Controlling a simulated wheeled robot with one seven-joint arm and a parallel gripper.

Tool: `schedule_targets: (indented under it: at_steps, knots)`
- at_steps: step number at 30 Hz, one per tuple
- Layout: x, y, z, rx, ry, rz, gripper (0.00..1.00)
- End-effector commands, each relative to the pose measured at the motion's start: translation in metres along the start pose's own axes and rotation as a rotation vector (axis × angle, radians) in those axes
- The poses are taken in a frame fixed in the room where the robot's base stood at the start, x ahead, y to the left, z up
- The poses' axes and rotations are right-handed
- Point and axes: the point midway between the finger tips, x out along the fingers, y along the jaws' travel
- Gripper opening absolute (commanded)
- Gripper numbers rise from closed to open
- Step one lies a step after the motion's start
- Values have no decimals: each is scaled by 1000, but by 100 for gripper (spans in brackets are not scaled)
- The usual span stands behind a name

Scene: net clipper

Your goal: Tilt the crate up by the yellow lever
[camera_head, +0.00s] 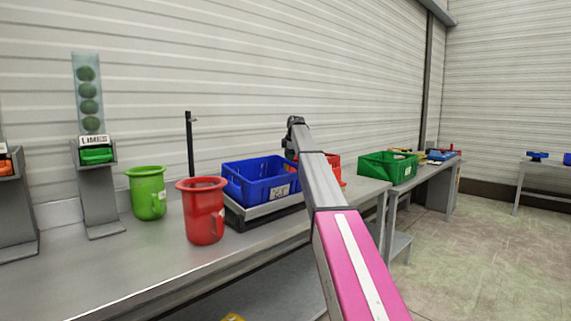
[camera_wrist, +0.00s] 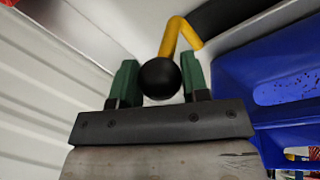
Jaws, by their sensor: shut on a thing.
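The blue crate (camera_head: 250,190) sits on a grey stand (camera_head: 265,209) on the metal table and looks roughly level. Its blue wall fills the right side of the wrist view (camera_wrist: 275,85). The yellow lever (camera_wrist: 176,38) bends down to a round black knob (camera_wrist: 160,77). My gripper (camera_wrist: 160,72) has its two green fingers on either side of the knob and is shut on it. In the head view, my arm reaches past the crate's right end, and my gripper's fingers and the lever cannot be made out there.
A red pitcher (camera_head: 203,212) stands just left of the crate, with a green pitcher (camera_head: 148,195) further left. The limes dispenser (camera_head: 96,170) stands beyond it. A red crate (camera_head: 333,165) shows behind my arm. A green crate (camera_head: 388,167) is on the table to the right.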

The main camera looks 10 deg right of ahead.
Motion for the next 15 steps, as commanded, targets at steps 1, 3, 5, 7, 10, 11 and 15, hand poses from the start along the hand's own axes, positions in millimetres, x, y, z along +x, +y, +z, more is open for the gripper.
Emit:
schedule_targets:
  at_steps: [1,3,5,7,10,11,15]
  knots:
    - [-13,-9,5,7,21,39,0]
    - [-25,-12,9,12,50,83,0]
    - [-31,-13,11,15,67,108,0]
    - [-35,-13,12,17,79,125,0]
    - [-36,-12,13,17,83,131,0]
    - [-36,-12,13,17,83,130,0]
    - [-37,-12,13,17,83,130,0]
